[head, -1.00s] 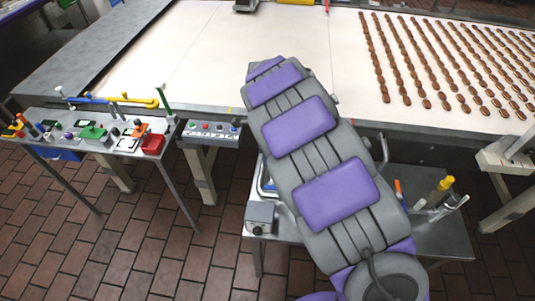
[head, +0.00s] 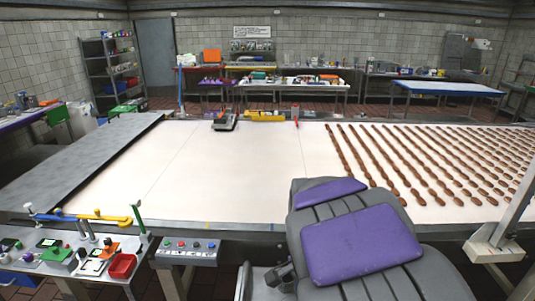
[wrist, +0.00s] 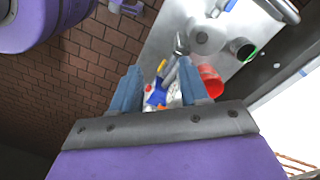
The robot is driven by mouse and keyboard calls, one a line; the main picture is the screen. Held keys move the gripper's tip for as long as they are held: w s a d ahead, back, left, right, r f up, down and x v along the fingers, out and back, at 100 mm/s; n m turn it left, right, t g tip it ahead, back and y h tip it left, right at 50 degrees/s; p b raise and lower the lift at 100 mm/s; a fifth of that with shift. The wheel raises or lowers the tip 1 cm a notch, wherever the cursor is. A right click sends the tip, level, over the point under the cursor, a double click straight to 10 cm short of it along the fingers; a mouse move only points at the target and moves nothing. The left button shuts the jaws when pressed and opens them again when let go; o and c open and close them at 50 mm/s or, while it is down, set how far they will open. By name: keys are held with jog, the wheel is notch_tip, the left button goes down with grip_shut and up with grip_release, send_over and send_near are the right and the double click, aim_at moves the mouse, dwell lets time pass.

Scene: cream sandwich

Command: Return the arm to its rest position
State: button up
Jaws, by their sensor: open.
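My gripper (wrist: 160,70) shows in the wrist view with its two blue-grey fingers apart. No object is visibly held between them. Beyond the fingers are a metal surface and small items, including a red cup-like object (wrist: 210,80) and a blue piece (wrist: 156,97). My purple and grey arm (head: 362,243) rises from the bottom right of the head view, in front of the conveyor's near edge. The gripper itself cannot be seen in the head view.
A wide white conveyor (head: 235,175) carries rows of brown biscuits (head: 430,165) on its right. A control box (head: 187,252) and a tool table (head: 75,262) stand at the lower left. A post stand (head: 497,240) is at the right. Brick floor (wrist: 85,65) shows in the wrist view.

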jog(key=s+d+f+n+b, duration=0.1)
jog(key=s+n, duration=0.4)
jog(key=s, duration=0.6)
jog(key=s+d+n+g+b, duration=0.1)
jog(key=s+d+n, duration=0.2)
jog(key=s, duration=0.9)
jog(key=n, duration=0.2)
jog(key=shift+d+f+n+y+b, duration=0.25)
jog(key=shift+f+n+y+b, duration=0.05)
jog(key=shift+f+n+b, duration=0.1)
